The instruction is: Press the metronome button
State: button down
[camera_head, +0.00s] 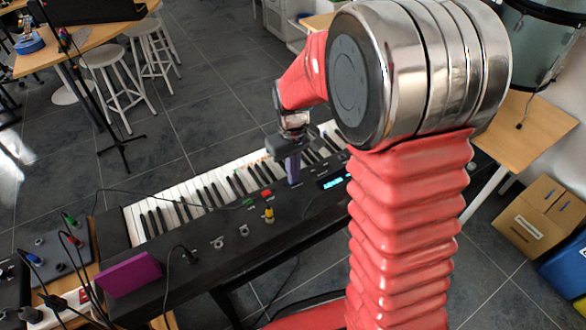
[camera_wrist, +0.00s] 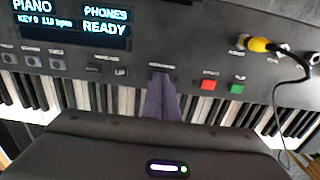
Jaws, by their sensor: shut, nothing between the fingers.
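The keyboard (camera_head: 165,262) is a black digital piano, with its control panel beside the keys. My gripper (camera_head: 293,180) is over that panel in the head view, pointing down. In the wrist view its purple fingers (camera_wrist: 161,78) are together and empty, their tips just below a small label too blurred to read. Whatever lies under the tips is hidden, and I cannot tell if they touch the panel. A red button (camera_wrist: 208,85) and a green button (camera_wrist: 237,88) are right of the fingers. Two small dark buttons (camera_wrist: 120,71) are to the left. I cannot tell which control is the metronome button.
The lit display (camera_wrist: 70,22) reads PIANO, PHONES and READY. A yellow plug (camera_wrist: 258,44) with a black cable is at the panel's right. In the head view, a purple box (camera_head: 128,274) stands at the keyboard's near left end. Cardboard boxes (camera_head: 535,222) are at right.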

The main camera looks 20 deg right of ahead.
jog(key=shift+s+f, duration=0.1)
jog(key=shift+f, duration=0.5)
jog(key=shift+s+f, duration=0.2)
jog(key=shift+f, duration=0.15)
jog(key=shift+r, duration=0.1)
jog(key=shift+w+r, duration=0.1)
jog(key=shift+r, duration=0.15)
notch_tip(320, 180, up, 15)
jog(key=shift+w+f, duration=0.2)
jog(key=shift+w, duration=0.05)
